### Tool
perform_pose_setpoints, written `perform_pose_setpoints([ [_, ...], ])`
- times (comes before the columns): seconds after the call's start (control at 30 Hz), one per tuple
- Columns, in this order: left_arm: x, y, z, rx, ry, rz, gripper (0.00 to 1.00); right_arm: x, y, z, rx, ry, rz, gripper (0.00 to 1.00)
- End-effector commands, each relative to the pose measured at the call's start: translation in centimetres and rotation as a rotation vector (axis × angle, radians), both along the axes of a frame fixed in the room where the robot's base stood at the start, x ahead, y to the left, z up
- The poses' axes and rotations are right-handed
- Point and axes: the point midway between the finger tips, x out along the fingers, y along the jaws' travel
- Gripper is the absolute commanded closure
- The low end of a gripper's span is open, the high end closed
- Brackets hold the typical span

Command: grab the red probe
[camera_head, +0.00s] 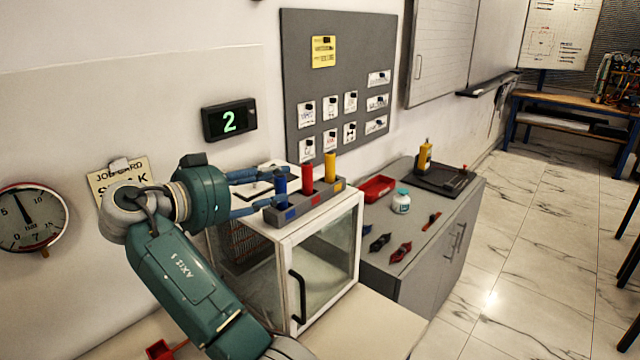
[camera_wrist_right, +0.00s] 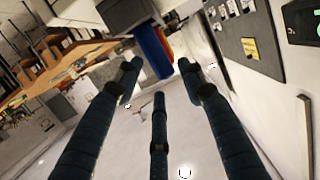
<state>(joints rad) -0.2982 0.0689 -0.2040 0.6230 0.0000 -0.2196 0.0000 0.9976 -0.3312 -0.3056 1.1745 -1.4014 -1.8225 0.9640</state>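The red probe (camera_head: 307,177) stands upright in the middle of a grey holder (camera_head: 318,199), between the blue probe (camera_head: 280,188) and the yellow probe (camera_head: 330,166). My right gripper (camera_head: 266,188) is left of the holder with its fingers pointing at the blue probe. In the right wrist view its fingers (camera_wrist_right: 159,76) are spread and empty. There the blue probe (camera_wrist_right: 152,52) lies ahead of the fingertips, and only a strip of the red probe (camera_wrist_right: 164,40) shows behind it. My left gripper is not in view.
The holder stands on a white cabinet (camera_head: 290,248) with glass panes. A grey counter (camera_head: 437,238) at right carries a red tray (camera_head: 377,188), a jar (camera_head: 401,201) and clips. A display (camera_head: 229,121) showing 2 and a gauge (camera_head: 30,218) are on the wall.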

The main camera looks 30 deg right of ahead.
Motion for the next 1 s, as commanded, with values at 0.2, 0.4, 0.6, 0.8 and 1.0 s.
perform_pose_setpoints([
  [0.2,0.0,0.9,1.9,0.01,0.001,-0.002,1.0,0.8,-2.5,-0.1,0.001,0.001,-0.001,0.6],
  [0.4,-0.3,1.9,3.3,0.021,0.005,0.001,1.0,1.9,-5.4,-0.9,0.0,0.002,0.0,0.6],
  [0.6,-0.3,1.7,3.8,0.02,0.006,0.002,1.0,2.2,-6.4,-1.3,0.001,0.0,0.002,0.6],
  [0.8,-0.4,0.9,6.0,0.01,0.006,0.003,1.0,2.8,-8.4,-1.2,0.0,0.003,0.0,0.6],
  [1.0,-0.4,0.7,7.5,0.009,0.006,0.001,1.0,3.7,-10.9,-2.1,-0.001,0.003,0.001,0.6],
])
